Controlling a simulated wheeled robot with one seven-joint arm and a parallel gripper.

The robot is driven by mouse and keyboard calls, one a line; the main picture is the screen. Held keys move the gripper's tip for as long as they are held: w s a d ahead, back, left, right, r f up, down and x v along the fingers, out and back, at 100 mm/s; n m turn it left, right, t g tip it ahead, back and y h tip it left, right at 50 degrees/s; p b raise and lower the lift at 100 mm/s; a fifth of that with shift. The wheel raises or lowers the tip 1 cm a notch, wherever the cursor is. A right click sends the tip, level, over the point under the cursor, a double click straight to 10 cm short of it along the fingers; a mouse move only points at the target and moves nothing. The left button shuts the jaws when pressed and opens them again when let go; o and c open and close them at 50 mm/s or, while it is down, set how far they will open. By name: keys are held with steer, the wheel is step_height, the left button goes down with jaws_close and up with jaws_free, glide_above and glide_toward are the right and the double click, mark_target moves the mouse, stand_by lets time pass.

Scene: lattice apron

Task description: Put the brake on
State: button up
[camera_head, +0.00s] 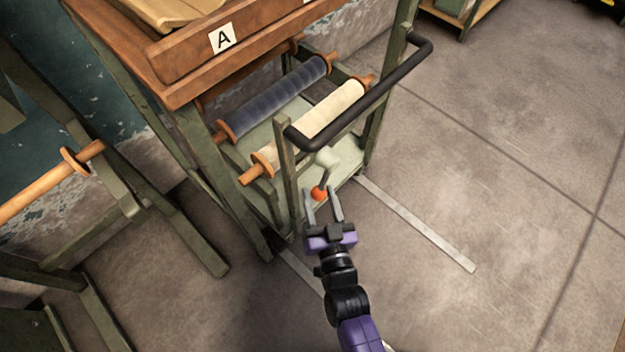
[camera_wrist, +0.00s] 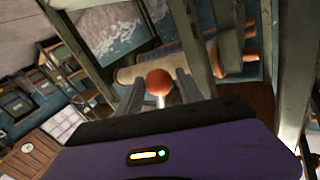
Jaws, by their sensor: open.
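The brake lever (camera_head: 325,176) has an orange-red ball knob (camera_head: 318,194) and hangs from a pale pivot on the near end of the green cart frame (camera_head: 289,190). The knob is at the lower end of the lever. My gripper (camera_head: 321,193) is open, with its two fingers reaching toward the knob from the near side. In the wrist view the knob (camera_wrist: 159,82) shows between the two fingertips, with a gap on each side. I cannot tell how deep it sits between them. Nothing is held.
The cart has a black push handle (camera_head: 370,95) above the lever and carries rolls, one cream (camera_head: 322,115) and one blue (camera_head: 280,97). A wooden bench marked A (camera_head: 222,39) stands behind. Pale floor strips (camera_head: 425,229) run outward. The floor at right is clear.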

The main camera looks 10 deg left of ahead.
steer(key=shift+b+x, duration=0.3)
steer(key=shift+x, duration=1.85)
jaws_close()
